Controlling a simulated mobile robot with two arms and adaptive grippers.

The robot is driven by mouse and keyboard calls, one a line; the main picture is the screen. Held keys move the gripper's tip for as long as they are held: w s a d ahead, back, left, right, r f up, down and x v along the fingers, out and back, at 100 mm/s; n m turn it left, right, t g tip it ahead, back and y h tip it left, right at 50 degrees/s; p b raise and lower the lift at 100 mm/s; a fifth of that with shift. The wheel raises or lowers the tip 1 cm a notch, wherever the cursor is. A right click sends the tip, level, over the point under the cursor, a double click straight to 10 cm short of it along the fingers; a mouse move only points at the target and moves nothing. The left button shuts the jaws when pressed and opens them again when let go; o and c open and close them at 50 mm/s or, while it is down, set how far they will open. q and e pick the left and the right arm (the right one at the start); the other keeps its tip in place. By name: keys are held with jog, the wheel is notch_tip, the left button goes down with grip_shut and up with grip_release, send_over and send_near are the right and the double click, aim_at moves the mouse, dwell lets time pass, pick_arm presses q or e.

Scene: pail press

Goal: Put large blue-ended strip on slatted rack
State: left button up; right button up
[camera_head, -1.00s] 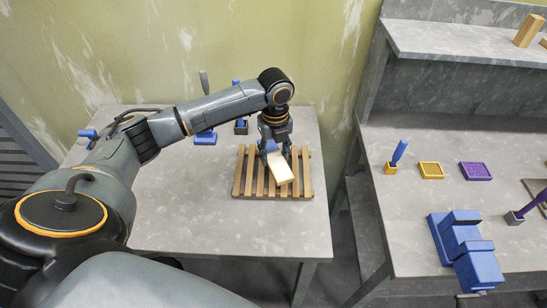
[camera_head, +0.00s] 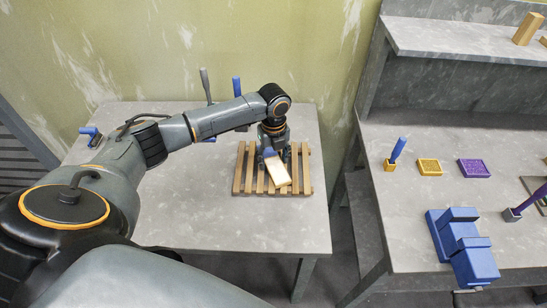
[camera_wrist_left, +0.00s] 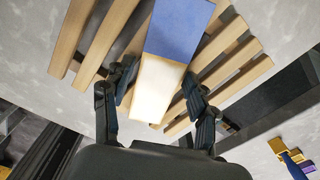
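The large strip (camera_head: 279,177) has a blue end and a cream end. It is over the slatted rack (camera_head: 307,187) on the left table and slants across the slats. My right gripper is not in view.
A table (camera_head: 190,215) holds the rack, with blue-handled items behind my left arm. A second bench (camera_head: 400,205) at the right holds a yellow tray (camera_head: 430,169), a purple tray (camera_head: 474,168) and a blue stepped block (camera_head: 462,245). The table front is clear.

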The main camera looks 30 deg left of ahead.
aim_at(274, 162)
pick_arm(q)
jog(key=shift+r, duration=0.1)
jog(key=shift+r, duration=0.25)
notch_tip(274, 162, up, 12)
jog(key=b, duration=0.2)
jog(key=shift+f, duration=0.15)
dwell(0.5)
